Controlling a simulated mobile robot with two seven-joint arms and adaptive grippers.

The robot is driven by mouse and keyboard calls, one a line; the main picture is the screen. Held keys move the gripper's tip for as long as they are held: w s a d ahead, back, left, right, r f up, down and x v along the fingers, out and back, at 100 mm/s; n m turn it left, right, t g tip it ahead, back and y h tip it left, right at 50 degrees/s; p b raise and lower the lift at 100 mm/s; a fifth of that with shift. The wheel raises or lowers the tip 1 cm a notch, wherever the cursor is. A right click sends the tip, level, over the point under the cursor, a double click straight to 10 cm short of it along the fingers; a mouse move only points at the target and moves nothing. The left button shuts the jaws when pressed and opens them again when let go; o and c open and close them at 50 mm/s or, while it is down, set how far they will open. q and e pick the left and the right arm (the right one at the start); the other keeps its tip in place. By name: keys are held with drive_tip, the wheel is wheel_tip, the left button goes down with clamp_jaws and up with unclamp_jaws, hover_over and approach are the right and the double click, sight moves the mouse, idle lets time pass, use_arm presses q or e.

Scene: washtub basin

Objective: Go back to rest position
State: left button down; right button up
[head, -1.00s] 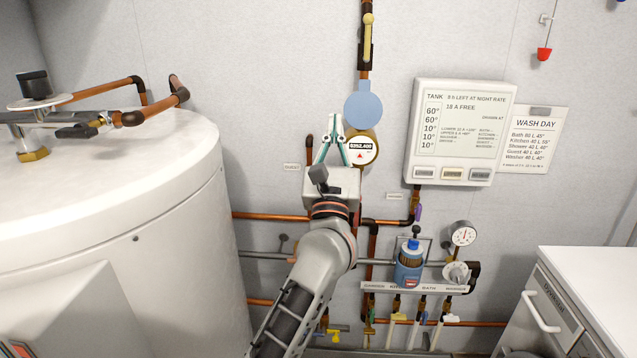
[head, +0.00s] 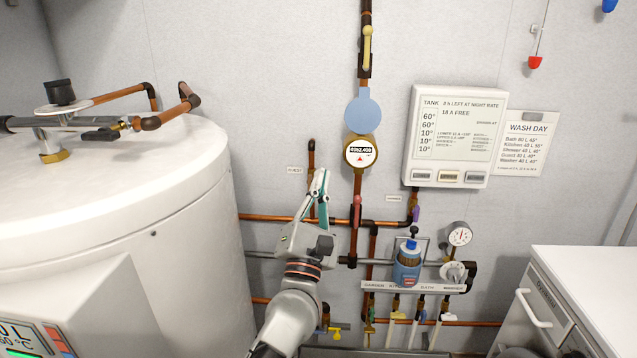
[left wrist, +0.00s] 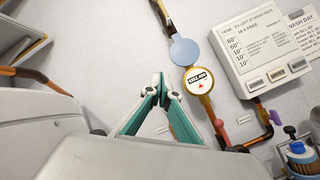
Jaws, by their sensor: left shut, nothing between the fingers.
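My left gripper (head: 320,185) is shut and empty in the head view, its fingertips pointing up in front of the wall, left of and below the round water meter (head: 360,152). In the left wrist view my left gripper (left wrist: 162,84) shows its green and white fingers meeting at the tips, with nothing between them. The meter (left wrist: 198,80) lies to the right of the fingertips there, apart from them as far as I can tell. My right gripper is in neither view.
A large white tank (head: 190,190) stands at the left with copper pipes above it. A tank panel (head: 455,135) and a wash day sheet (head: 527,145) hang on the wall. A blue bottle-like unit (head: 407,265), a gauge (head: 459,234) and several taps sit low. A white counter (head: 590,285) is at right.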

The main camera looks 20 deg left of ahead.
use_arm(q)
drive_tip(key=s+d+f+m+g+h+p, duration=0.15)
drive_tip(key=s+f+m, duration=0.25)
drive_tip(key=f+m, duration=0.4)
drive_tip(key=s+d+f+m+g+h+b, duration=0.1)
drive_tip(key=s+f+m+g+h, duration=0.2)
drive_tip(key=f+m, duration=0.45)
drive_tip(key=s+d+f+m+g+h+p, duration=0.1)
drive_tip(key=s+f+m+g+h, duration=0.25)
drive_tip(key=f, duration=0.65)
drive_tip(key=s+a+f+m+g+y, duration=0.1)
drive_tip(key=s+a+f+m+g, duration=0.1)
drive_tip(key=s+f+m, duration=0.5)
drive_tip(key=s+a+f+m+g+y+p, duration=0.1)
drive_tip(key=s+f+m+g, duration=0.3)
drive_tip(key=s+f, duration=1)
drive_tip(key=a+m, duration=0.1)
drive_tip(key=m, duration=0.2)
drive_tip(key=shift+a+f+y, duration=0.25)
drive_tip(key=shift+f+y, duration=0.05)
drive_tip(key=shift+y, duration=0.1)
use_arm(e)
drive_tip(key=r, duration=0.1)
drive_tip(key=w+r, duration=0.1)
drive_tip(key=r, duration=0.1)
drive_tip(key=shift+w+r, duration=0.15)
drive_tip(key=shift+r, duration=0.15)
